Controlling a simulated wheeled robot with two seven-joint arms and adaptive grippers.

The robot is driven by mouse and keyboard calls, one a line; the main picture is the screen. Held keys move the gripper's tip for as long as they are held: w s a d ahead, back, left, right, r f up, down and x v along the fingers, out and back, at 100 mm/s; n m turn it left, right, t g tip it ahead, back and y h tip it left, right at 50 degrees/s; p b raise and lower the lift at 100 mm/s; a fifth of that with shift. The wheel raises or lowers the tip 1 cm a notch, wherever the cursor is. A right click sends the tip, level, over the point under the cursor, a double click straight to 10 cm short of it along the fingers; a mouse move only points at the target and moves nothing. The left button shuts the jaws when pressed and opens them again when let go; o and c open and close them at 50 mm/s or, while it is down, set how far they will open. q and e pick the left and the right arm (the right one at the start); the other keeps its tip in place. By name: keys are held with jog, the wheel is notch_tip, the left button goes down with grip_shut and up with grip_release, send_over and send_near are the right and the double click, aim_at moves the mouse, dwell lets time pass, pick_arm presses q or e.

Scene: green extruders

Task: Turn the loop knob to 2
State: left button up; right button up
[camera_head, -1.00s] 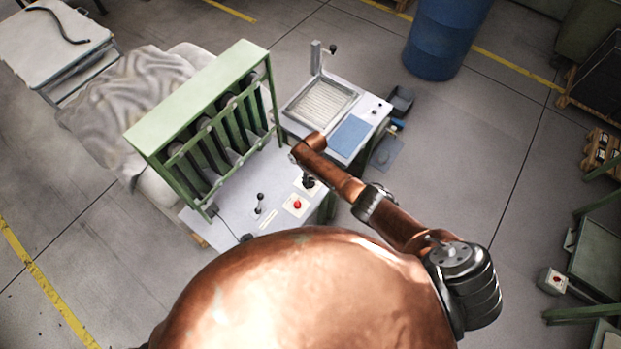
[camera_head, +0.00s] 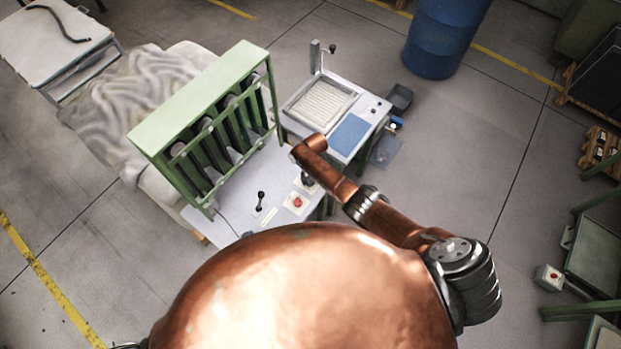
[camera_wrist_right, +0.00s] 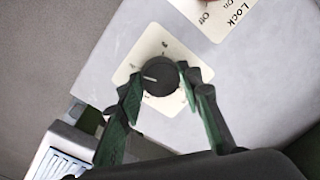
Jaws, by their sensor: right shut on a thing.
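In the right wrist view the loop knob (camera_wrist_right: 160,77) is a round black dial with a white pointer line aimed at the picture's left. It sits on a square cream plate (camera_wrist_right: 150,45) with small marks, too small to read surely. My right gripper (camera_wrist_right: 159,75) is shut on the knob, one green-lined finger on each side. In the head view this gripper (camera_head: 308,180) is a small dark shape below the end of my copper arm, over the white machine top (camera_head: 240,210). The knob is hidden there. My left gripper is not in view.
A LOCK On/Off plate (camera_wrist_right: 222,14) lies close to the knob plate. A red button (camera_head: 297,202) and a black lever (camera_head: 261,196) stand on the machine top. A green slotted rack (camera_head: 200,110) rises behind, and a white bench unit (camera_head: 335,115) stands beyond.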

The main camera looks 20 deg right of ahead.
jog(key=o, duration=1.2)
jog(key=shift+c, duration=0.2)
jog(key=shift+r, duration=0.1)
notch_tip(320, 180, up, 12)
jog(key=shift+d, duration=0.4)
